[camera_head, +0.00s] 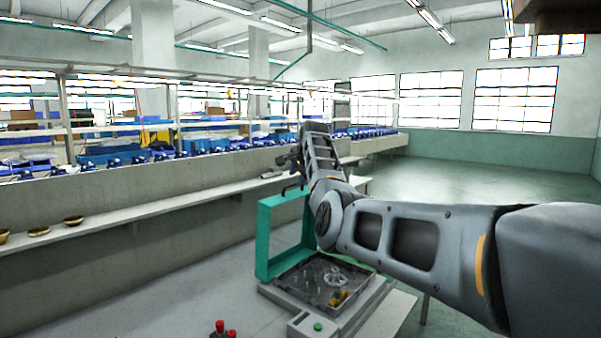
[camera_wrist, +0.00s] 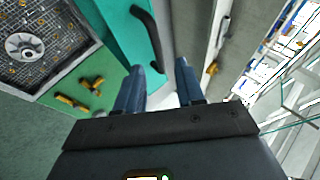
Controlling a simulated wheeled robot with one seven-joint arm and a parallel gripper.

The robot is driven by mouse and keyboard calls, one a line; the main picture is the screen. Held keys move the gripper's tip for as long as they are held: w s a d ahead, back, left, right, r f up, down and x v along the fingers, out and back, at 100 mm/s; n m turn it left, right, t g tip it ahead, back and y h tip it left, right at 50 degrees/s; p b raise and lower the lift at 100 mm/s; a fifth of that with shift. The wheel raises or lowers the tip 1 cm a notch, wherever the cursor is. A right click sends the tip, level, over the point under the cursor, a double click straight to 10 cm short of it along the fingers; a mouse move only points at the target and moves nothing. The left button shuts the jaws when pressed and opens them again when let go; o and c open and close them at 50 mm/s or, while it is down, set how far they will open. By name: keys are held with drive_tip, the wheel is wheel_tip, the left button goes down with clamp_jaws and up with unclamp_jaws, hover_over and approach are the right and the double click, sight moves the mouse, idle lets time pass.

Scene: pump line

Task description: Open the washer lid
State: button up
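The washer (camera_head: 355,310) stands in front of me, with a dark mesh basin (camera_head: 318,284) that holds a pale round part and small brass-coloured pieces. Its teal lid (camera_head: 263,240) stands raised, about upright, at the basin's far left side. A black bar handle (camera_wrist: 147,38) sits on the lid's edge; it also shows at the lid's top in the head view (camera_head: 293,188). My gripper (camera_wrist: 158,64) is open and empty, with its fingers apart. In the head view my arm covers part of the lid and washer.
A control box with a green button (camera_head: 318,327) is at the washer's front. Red knobs (camera_head: 225,328) stand at lower left. A long ledge (camera_head: 150,210) with brass bowls (camera_head: 38,231) runs along the wall behind. Open floor (camera_head: 480,165) lies at right.

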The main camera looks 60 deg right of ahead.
drive_tip(key=shift+v, duration=1.65)
